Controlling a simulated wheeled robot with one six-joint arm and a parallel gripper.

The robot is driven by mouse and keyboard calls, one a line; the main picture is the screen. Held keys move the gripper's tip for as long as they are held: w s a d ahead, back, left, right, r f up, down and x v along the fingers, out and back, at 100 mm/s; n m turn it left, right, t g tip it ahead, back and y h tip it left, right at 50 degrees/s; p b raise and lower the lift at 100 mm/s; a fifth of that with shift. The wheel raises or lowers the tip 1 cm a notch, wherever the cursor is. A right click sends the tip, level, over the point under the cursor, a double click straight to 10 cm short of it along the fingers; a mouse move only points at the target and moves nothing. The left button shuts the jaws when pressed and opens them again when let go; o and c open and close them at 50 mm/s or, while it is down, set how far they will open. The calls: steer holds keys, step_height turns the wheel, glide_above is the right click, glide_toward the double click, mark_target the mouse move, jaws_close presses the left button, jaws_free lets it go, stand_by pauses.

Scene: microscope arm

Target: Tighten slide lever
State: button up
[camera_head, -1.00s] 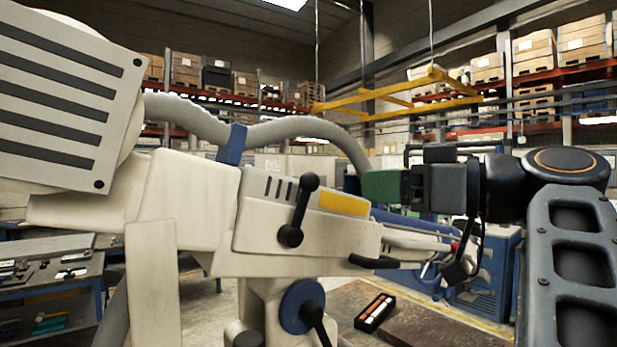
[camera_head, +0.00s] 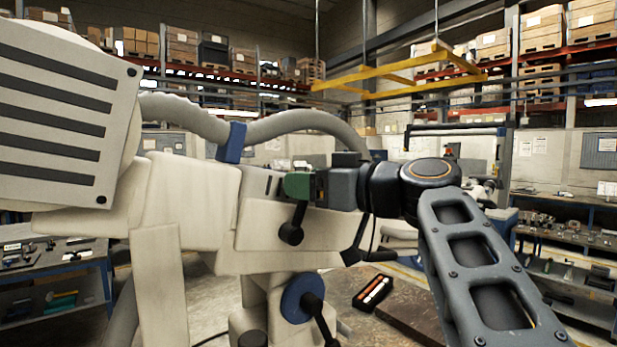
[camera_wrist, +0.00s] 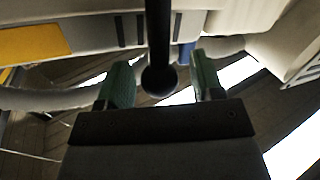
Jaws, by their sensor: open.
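The slide lever (camera_head: 291,233) is a black bar with ball ends on the side of the cream microscope arm (camera_head: 255,215). In the head view its lower ball shows, and my gripper (camera_head: 298,186) hides its upper end. My gripper has green fingers and reaches in from the right. In the wrist view, the fingers of my gripper (camera_wrist: 160,76) stand open, one on each side of the lever's ball end (camera_wrist: 158,79). Gaps show on both sides of the ball, so neither finger visibly touches it.
A blue round knob (camera_head: 302,298) with a black handle sits below the lever. A ribbed grey box (camera_head: 60,110) is at the upper left. A grey hose (camera_head: 290,125) arches behind the arm. A small tray (camera_head: 374,293) of markers lies on the brown table (camera_head: 345,325).

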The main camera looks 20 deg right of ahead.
stand_by(0.3)
jaws_close()
stand_by(0.5)
